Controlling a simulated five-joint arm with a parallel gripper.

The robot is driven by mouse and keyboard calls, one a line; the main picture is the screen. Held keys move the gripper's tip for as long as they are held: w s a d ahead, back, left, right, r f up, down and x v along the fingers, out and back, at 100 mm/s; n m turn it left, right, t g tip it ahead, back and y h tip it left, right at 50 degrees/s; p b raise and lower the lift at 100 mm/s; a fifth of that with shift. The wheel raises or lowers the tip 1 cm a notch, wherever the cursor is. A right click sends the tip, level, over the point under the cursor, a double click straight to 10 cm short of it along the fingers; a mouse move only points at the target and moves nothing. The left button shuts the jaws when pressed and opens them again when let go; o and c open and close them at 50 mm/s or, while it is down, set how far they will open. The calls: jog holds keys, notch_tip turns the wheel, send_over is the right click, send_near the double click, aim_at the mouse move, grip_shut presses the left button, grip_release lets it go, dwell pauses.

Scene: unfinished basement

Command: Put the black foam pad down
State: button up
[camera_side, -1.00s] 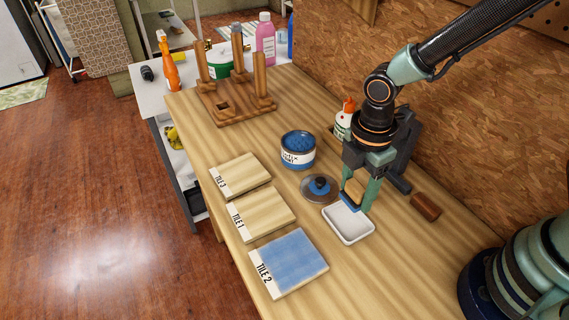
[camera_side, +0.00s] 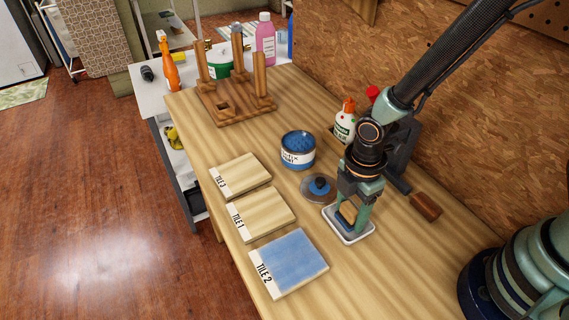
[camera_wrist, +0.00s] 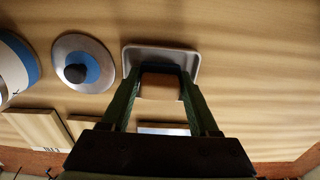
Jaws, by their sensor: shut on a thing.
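My gripper (camera_side: 350,222) is over the white tray (camera_side: 358,239) and shut on a small pad with a tan, wood-coloured back (camera_side: 348,212). Its underside looks dark or blue, and I cannot make out black foam. The pad is low inside the tray, but I cannot tell whether it touches the bottom. In the wrist view the tan back (camera_wrist: 160,86) shows between the two green fingers (camera_wrist: 158,100), with the tray's rim (camera_wrist: 160,48) around the far side. The near part of the tray is partly hidden by the fingers.
A round lid with a dark knob (camera_side: 319,187) lies left of the tray, near an open tin of blue paint (camera_side: 298,150). Three tiles lie at left; Tile 2 (camera_side: 290,262) is blue. A brown block (camera_side: 425,206) and a glue bottle (camera_side: 345,124) are near the wall.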

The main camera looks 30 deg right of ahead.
aim_at(352, 207)
jog(key=o, duration=0.9)
notch_tip(352, 207, up, 12)
jog(key=shift+r, duration=0.1)
jog(key=shift+w, duration=0.1)
